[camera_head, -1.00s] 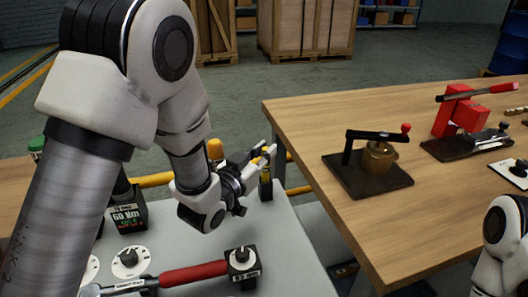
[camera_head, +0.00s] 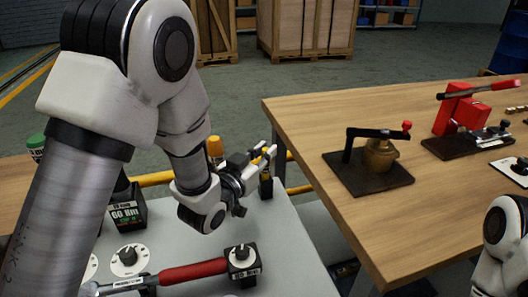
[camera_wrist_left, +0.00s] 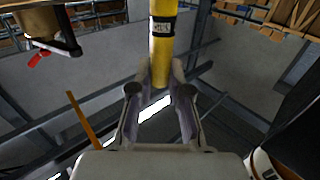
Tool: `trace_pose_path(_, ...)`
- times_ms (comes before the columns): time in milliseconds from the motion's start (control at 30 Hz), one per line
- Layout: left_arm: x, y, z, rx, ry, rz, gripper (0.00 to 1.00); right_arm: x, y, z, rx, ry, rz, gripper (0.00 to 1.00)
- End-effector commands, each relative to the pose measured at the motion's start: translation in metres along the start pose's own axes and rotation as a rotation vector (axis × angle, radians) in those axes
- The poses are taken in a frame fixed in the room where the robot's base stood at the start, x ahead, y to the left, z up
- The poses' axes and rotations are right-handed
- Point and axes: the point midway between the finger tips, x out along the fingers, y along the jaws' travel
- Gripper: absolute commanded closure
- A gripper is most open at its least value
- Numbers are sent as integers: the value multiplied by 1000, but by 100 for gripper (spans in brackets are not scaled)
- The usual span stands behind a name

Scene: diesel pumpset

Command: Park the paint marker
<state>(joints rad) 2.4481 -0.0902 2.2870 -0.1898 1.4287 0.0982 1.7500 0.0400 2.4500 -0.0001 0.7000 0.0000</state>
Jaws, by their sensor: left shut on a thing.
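My left gripper (camera_head: 264,153) is shut on the paint marker, a yellow stick with a black label band. The marker (camera_wrist_left: 162,45) shows between the fingers in the left wrist view. In the head view a bit of yellow shows just below the fingertips, over a small black holder (camera_head: 265,189) at the right edge of the grey bench top (camera_head: 285,235). I cannot tell whether the marker's end is inside the holder or just above it. My right gripper is out of view.
A red-handled wrench (camera_head: 190,272) lies at the front of the bench near a black dial block (camera_head: 243,262). A 60 Nm block (camera_head: 126,213) stands at left. A wooden table (camera_head: 330,220) to the right carries a crank fixture (camera_head: 378,158) and a red press (camera_head: 460,110).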

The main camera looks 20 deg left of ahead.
Motion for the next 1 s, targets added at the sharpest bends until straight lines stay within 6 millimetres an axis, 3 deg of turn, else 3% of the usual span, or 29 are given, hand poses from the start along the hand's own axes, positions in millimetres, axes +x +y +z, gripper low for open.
trace_pose_path(567,0,0,12,0,0,0,100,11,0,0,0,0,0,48)
trace_pose_path(600,0,0,12,0,0,0,72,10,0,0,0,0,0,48)
trace_pose_path(667,0,0,11,0,0,0,54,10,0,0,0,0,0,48)
trace_pose_path(1000,0,0,8,0,2,0,54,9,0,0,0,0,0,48)
